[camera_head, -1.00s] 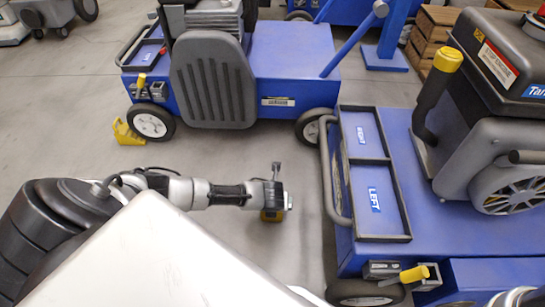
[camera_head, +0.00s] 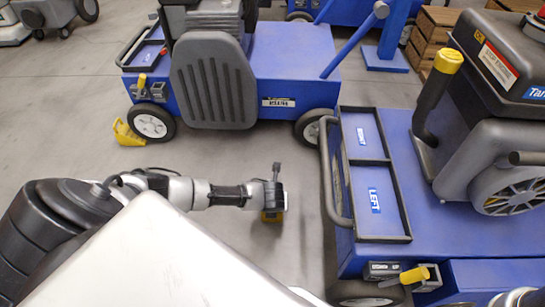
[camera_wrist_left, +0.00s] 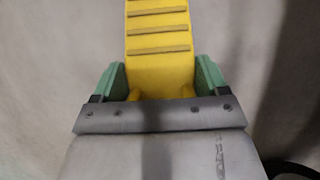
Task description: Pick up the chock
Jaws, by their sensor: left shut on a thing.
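Whether the chock touches the floor is hard to tell. A second yellow chock (camera_head: 127,133) stands on the floor beside the front wheel of the far blue machine. My right gripper is not in view.
The near blue machine (camera_head: 400,200) stands to the right, with trays labelled LEFT (camera_head: 374,200) and RIGHT (camera_head: 362,136) and a curved rail (camera_head: 328,190) close by my gripper. The far blue machine (camera_head: 290,65) stands behind. Grey floor (camera_head: 235,150) between them is clear.

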